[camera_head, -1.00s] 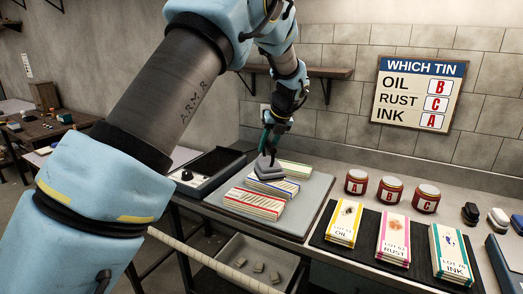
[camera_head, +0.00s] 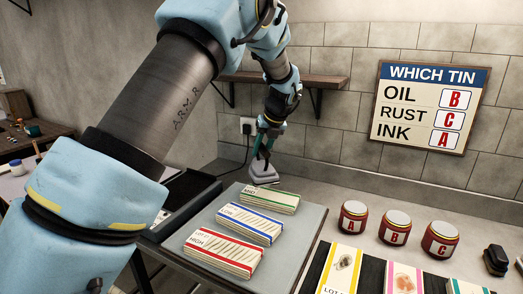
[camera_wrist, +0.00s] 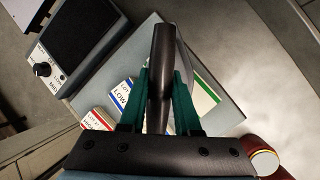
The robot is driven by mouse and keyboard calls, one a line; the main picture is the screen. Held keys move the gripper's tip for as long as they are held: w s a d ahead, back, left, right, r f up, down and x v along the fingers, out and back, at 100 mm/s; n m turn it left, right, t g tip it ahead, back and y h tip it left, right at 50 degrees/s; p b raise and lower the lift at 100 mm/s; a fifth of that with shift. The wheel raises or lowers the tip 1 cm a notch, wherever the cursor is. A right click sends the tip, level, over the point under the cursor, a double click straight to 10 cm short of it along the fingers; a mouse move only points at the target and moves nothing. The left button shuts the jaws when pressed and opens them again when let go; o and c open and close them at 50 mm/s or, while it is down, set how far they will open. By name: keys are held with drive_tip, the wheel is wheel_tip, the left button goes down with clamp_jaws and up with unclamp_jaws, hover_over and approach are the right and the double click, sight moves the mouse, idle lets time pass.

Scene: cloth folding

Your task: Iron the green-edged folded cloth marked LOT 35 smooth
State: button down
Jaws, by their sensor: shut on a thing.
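The green-edged folded cloth (camera_head: 271,201) lies at the back of the grey board, its top showing wrinkle-like marks; its lot number is too small to read. In the wrist view its green edge (camera_wrist: 207,99) shows beside the iron. My gripper (camera_head: 264,148) is shut on the dark handle of a grey iron (camera_head: 263,173). The iron is at the far end of the green-edged cloth and seems raised; I cannot tell whether it touches. The wrist view shows the green fingers (camera_wrist: 162,80) on either side of the handle (camera_wrist: 162,50), which hides part of the cloth.
A blue-edged cloth (camera_head: 249,223) and a red-edged cloth (camera_head: 222,253) lie in front on the grey board (camera_head: 294,246). A black-topped box with a dial (camera_wrist: 42,69) stands left. Labelled tins (camera_head: 396,226) and more cloths (camera_head: 340,270) are right. The wall is behind.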

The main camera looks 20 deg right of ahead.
sight(261, 165)
drive_tip(key=shift+f+b, duration=2.4)
drive_tip(key=shift+f, duration=0.3)
drive_tip(key=shift+f, duration=0.95)
drive_tip(key=shift+d, duration=0.1)
drive_tip(key=shift+s+d+r+p, duration=0.1)
drive_tip(key=shift+s+d+p, duration=0.4)
drive_tip(key=shift+s+d, duration=0.3)
drive_tip(key=shift+s+d+f+p, duration=0.15)
drive_tip(key=shift+s+d+p, duration=0.3)
drive_tip(key=shift+s+d, duration=0.3)
drive_tip(key=shift+s+d+f+p, duration=0.1)
drive_tip(key=shift+s+d+p, duration=0.35)
drive_tip(key=shift+s, duration=0.45)
drive_tip(key=s+d+p, duration=0.3)
drive_tip(key=s+d, duration=0.1)
drive_tip(key=shift+s+r, duration=0.15)
drive_tip(key=shift+s, duration=0.05)
drive_tip(key=shift+w, duration=0.1)
